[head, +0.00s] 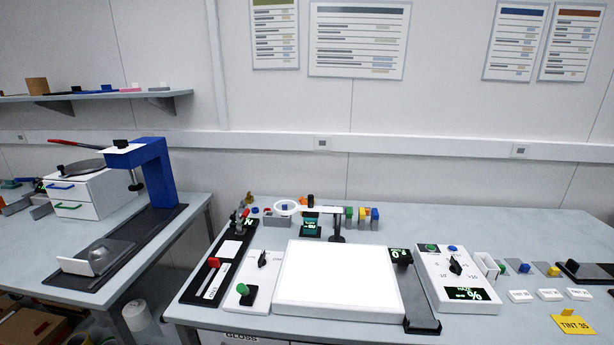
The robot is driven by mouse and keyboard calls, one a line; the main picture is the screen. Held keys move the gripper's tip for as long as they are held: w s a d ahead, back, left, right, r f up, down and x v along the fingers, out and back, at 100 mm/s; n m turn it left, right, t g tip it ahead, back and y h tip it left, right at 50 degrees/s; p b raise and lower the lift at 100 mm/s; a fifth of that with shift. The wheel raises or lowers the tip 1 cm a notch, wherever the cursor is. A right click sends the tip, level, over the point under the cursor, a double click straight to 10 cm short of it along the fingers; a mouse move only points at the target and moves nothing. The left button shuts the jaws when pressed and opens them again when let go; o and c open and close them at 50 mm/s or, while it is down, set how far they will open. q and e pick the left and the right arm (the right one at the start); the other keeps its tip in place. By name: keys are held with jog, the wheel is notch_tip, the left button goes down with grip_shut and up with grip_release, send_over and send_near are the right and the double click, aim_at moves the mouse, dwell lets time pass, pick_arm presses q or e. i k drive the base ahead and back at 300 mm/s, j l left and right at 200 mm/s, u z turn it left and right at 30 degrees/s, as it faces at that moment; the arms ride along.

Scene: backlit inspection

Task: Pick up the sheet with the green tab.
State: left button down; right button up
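A small piece with a green tab (501,267) is at the right of the bench, beside a white open-topped holder (486,265). Similar pieces with a blue tab (525,268) and a yellow tab (553,271) lie to its right in the same row. They are small here, and I cannot make out the sheets' outlines clearly. Several white label cards (550,294) lie in front of them. Neither of my grippers is in view.
A bright white light panel (336,280) fills the bench middle, with a knobbed control box (456,278) to its right. A yellow "TINT 35" card (573,325) lies at the front right. A black device (586,271) sits at the right edge. The bench's back right is clear.

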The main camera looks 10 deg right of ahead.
aim_at(504, 271)
jog(key=z, duration=1.85)
